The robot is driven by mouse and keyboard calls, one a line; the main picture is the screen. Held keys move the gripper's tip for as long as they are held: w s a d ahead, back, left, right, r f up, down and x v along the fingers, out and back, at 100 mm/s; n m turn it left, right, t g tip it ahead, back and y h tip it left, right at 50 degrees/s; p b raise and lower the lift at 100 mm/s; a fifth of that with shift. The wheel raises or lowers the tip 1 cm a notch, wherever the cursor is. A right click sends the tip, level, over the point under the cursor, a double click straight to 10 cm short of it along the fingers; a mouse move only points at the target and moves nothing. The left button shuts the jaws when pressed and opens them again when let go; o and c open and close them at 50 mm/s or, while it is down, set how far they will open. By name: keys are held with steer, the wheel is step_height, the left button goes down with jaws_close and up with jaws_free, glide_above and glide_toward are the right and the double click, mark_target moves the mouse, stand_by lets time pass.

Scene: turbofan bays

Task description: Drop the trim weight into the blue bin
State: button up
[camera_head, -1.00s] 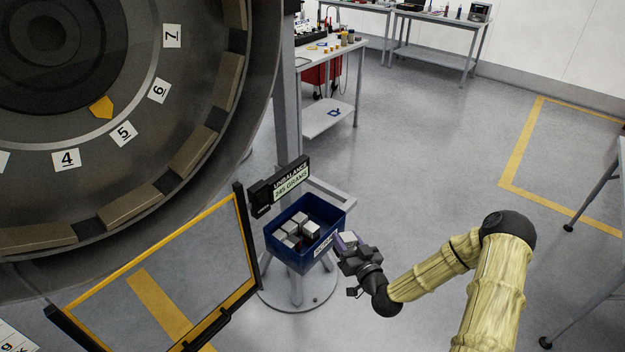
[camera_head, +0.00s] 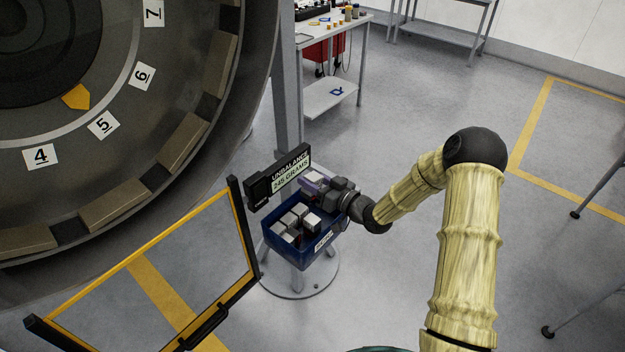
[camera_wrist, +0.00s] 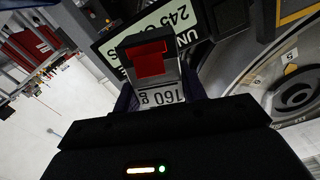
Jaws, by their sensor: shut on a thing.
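The trim weight (camera_wrist: 163,97) is a silver block with a red patch and a "160 g" label in the wrist view. It also shows small and pale in the head view (camera_head: 316,178). My gripper (camera_head: 322,186) is shut on it and holds it above the back right part of the blue bin (camera_head: 283,252), close to the rim. The exact height above the bin cannot be told. The bin holds several similar silver blocks (camera_head: 290,219) and has a white label on its front. The wrist view shows the gripper's dark fingers on either side of the weight.
A display reading "UNBALANCE 245 GRAMS" (camera_head: 290,173) stands just behind the bin and close to my gripper. The large turbofan (camera_head: 120,130) is at the left. A yellow-framed clear panel (camera_head: 160,275) stands in front of it.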

steer(key=shift+w+f+b, duration=0.1)
steer(key=shift+f+b, duration=1.4)
steer(key=shift+f, duration=1.4)
steer(key=o, duration=1.2)
steer(key=shift+c, duration=0.2)
steer(key=b+v, duration=0.5)
steer(key=v, duration=1.2)
